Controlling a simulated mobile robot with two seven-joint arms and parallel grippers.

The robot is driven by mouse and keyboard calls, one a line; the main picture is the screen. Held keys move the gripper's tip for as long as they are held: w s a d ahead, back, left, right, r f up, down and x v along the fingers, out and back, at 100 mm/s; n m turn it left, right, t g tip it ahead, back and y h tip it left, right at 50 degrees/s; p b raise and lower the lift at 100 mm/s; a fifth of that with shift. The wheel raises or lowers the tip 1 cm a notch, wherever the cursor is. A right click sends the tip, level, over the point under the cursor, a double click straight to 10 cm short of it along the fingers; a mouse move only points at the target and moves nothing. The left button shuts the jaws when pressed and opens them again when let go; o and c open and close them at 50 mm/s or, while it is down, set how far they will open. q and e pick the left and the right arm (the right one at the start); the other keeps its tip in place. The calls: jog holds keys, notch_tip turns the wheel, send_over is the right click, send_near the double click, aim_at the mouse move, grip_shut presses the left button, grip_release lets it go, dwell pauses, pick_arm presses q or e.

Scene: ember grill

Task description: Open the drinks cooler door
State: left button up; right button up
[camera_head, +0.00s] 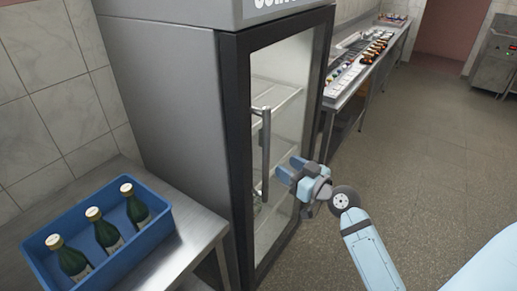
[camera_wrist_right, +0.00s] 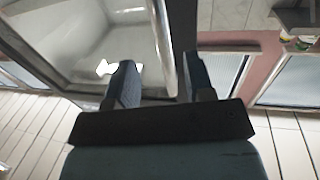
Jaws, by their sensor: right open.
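The drinks cooler (camera_head: 165,95) is a tall grey cabinet. Its door has a dark frame (camera_head: 243,160) and a glass pane, and it looks shut. A vertical metal bar handle (camera_head: 265,150) stands out from the door. My right gripper (camera_head: 288,168) is open, just right of the handle in the head view and apart from it there. In the right wrist view the handle bar (camera_wrist_right: 163,45) runs between the two open fingers (camera_wrist_right: 160,82), nearer the right one. I cannot tell whether a finger touches it. My left gripper is not in view.
A blue crate (camera_head: 130,262) with 3 green bottles stands on a steel table (camera_head: 190,245) at the lower left. A long counter (camera_head: 350,75) with trays of food stands beyond the cooler. The floor (camera_head: 430,150) to the right is clear.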

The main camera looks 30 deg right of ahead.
aim_at(264, 152)
jog(key=w, duration=0.3)
jog(key=w+a+p, duration=0.1)
jog(key=w, duration=0.2)
jog(key=w+a+p, duration=0.1)
jog(key=w, duration=0.2)
jog(key=shift+w, duration=0.15)
jog(key=shift+w+a, duration=0.1)
jog(key=shift+w, duration=0.25)
grip_shut()
